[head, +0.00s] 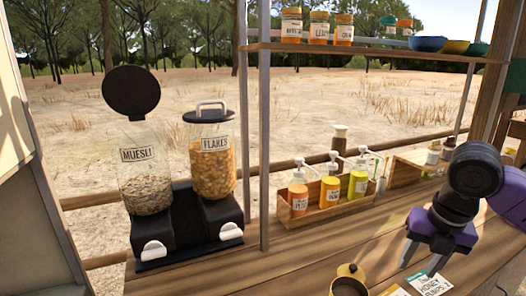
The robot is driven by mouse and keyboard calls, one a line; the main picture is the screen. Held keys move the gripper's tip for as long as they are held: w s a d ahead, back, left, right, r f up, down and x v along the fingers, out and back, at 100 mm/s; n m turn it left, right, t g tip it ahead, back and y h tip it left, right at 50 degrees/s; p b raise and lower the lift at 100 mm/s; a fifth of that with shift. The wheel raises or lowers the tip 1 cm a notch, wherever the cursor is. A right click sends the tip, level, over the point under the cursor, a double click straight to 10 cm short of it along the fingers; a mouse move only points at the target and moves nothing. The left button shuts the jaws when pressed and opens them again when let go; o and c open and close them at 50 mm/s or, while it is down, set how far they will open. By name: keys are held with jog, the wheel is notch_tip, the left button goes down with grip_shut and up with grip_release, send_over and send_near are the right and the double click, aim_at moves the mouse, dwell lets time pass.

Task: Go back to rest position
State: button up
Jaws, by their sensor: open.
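My gripper (421,260) is at the right of the head view, pointing down over the wooden counter (300,262). Its two fingers are apart, with nothing seen between them. The fingertips are just above or beside a card reading "HONEY" (432,284); I cannot tell how far above the counter they are. My purple and black arm comes in from the right edge.
A muesli dispenser (146,188) with its round black lid raised stands left of a lidded flakes dispenser (213,170). A wooden crate (312,215) holds pump bottles. A shelf (375,50) with jars and bowls hangs above.

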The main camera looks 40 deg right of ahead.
jog(key=w+a+r+m+t, duration=0.2)
jog(key=w+r+m+t, duration=0.65)
jog(key=w, duration=0.65)
jog(key=w+a+r+m+t+h, duration=0.1)
jog(key=w+a+r+m+t, duration=0.25)
jog(key=r+m+t, duration=0.3)
jog(key=w+a+r+m+t+h, duration=0.1)
jog(key=w+a+r+m+t, duration=0.1)
jog(key=a+r+m+t, duration=0.45)
jog(key=s+a+f+g+y, duration=0.1)
jog(key=s+a+f+g, duration=0.1)
jog(key=s+a+f, duration=0.5)
jog(key=s+a+f+m+g+y, duration=0.1)
jog(key=s+a+f+g, duration=0.2)
jog(key=s+a+f, duration=0.4)
jog(key=s+a+f+m+g+y, duration=0.1)
jog(key=s+a+f+g, duration=0.2)
jog(key=s+a+f, duration=0.5)
jog(key=s+f, duration=1)
jog(key=shift+s+f, duration=0.15)
jog(key=shift+s, duration=0.25)
